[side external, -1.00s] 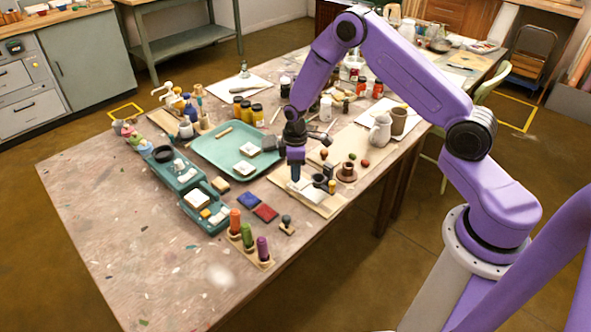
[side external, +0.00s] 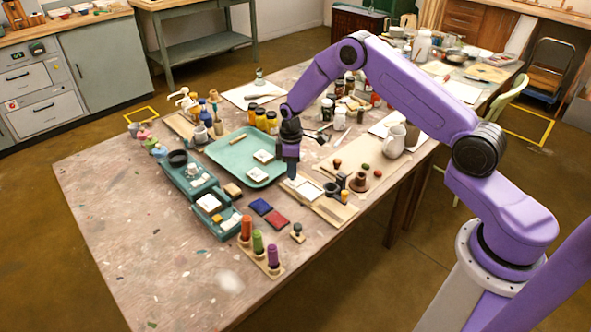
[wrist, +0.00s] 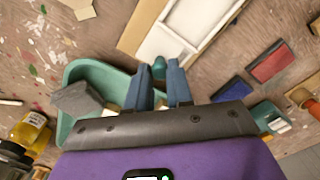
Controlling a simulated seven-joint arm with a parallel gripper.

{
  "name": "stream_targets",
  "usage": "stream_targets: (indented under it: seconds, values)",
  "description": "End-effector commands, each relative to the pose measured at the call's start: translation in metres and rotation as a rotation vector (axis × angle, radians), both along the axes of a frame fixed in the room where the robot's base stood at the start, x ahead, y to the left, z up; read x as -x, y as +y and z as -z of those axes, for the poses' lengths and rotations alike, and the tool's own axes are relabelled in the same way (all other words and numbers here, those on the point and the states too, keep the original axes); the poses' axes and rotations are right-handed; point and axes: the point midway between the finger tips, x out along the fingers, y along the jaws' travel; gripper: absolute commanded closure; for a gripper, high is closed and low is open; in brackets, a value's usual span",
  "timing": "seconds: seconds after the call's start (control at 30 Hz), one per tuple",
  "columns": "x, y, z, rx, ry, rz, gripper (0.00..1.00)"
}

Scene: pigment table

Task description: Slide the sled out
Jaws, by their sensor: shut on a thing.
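The sled (side external: 306,189) is a shallow white tray in a light wooden runner board (side external: 338,211). It also shows in the wrist view (wrist: 163,43), with a dividing bar and a teal knob (wrist: 160,66) at its near end. My gripper (side external: 291,175) is low over the left end of the board. In the wrist view its two blue fingers (wrist: 160,75) stand on either side of the knob, shut on it. The fingertips partly hide the knob. How much of the sled lies beyond the runner is hard to tell.
A teal tray (side external: 222,150) with a white block (side external: 263,156) lies just left of my gripper. Blue (side external: 260,206) and red (side external: 277,220) pads lie in front. A pitcher (side external: 393,142) stands behind.

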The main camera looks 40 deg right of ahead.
Motion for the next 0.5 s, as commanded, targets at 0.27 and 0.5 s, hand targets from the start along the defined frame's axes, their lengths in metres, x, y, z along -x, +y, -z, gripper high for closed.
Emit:
stream_targets:
  seconds: [0.27,0.5]
  values:
    - [-0.0062,-0.0001,-0.0013,-0.001,-0.023,-0.001,0.63]
    - [-0.0043,-0.0002,-0.0008,0.0,-0.017,-0.001,0.54]
